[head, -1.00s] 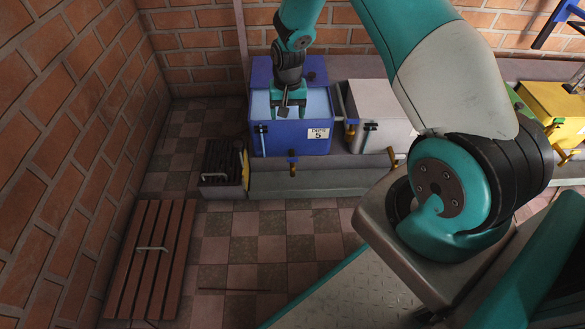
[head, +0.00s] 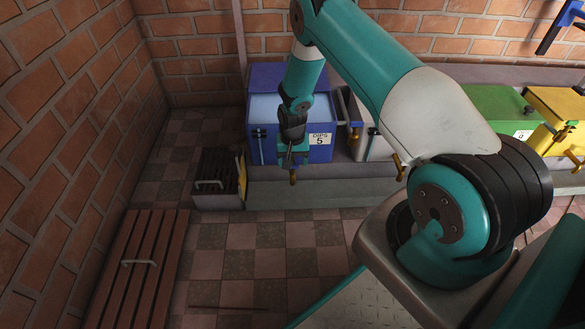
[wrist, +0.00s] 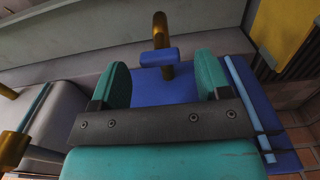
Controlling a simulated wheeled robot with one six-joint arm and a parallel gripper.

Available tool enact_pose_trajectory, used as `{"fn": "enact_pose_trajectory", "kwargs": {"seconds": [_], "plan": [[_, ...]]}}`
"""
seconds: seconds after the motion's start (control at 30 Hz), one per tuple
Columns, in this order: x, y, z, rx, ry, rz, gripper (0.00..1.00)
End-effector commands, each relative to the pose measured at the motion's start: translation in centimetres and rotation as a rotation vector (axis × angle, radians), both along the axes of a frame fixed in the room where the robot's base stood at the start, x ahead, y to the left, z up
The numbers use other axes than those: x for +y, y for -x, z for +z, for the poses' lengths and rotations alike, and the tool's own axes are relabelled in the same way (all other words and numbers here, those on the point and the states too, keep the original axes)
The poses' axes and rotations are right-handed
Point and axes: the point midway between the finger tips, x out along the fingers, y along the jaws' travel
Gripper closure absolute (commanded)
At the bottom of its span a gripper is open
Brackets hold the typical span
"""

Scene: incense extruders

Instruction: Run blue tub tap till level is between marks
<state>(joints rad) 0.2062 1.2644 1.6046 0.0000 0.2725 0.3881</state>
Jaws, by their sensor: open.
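The blue tub (head: 263,135) stands by the back wall, open on top with pale blue liquid, its label reading DIPS 5. A thin gauge (head: 257,147) runs up its front left; it shows as a light strip in the wrist view (wrist: 247,105). Its marks are too small to read. The tub's brass tap (head: 293,178) sits low on the front; in the wrist view its blue handle (wrist: 158,57) lies just beyond and between my fingertips. My gripper (head: 292,158) is open and empty at the tub's front, above the tap; it also shows in the wrist view (wrist: 163,72).
A grey tub (head: 368,147) stands right of the blue one, with green (head: 495,108) and yellow (head: 553,110) tubs farther right. A dark slatted crate (head: 217,175) sits left of the grey trough (head: 320,190). A slatted wooden board (head: 135,265) lies front left.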

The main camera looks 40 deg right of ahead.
Motion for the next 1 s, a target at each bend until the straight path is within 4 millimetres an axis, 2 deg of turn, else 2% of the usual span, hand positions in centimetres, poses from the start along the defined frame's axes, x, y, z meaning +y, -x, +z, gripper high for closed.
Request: {"fn": "enact_pose_trajectory", "kwargs": {"seconds": [0.03, 0.13, 0.47, 0.6, 0.67, 0.7, 0.87, 1.0], "plan": [[0.0, -0.01, -0.8, 0.0, 0.0, 0.0, 0.3], [0.01, 0.01, -1.35, 0.0, 0.0, 0.0, 0.3], [0.01, 0.01, -1.47, 0.0, 0.0, 0.0, 0.3], [0.01, 0.01, -1.46, 0.0, 0.0, 0.0, 0.62], [0.01, 0.0, -1.46, 0.0, 0.0, 0.0, 0.76], [0.01, 0.0, -1.45, 0.0, 0.0, 0.0, 0.79], [0.02, 0.0, -1.27, -0.001, -0.001, 0.039, 0.79], [0.05, 0.02, -1.07, 0.0, -0.001, 0.19, 0.79]]}}
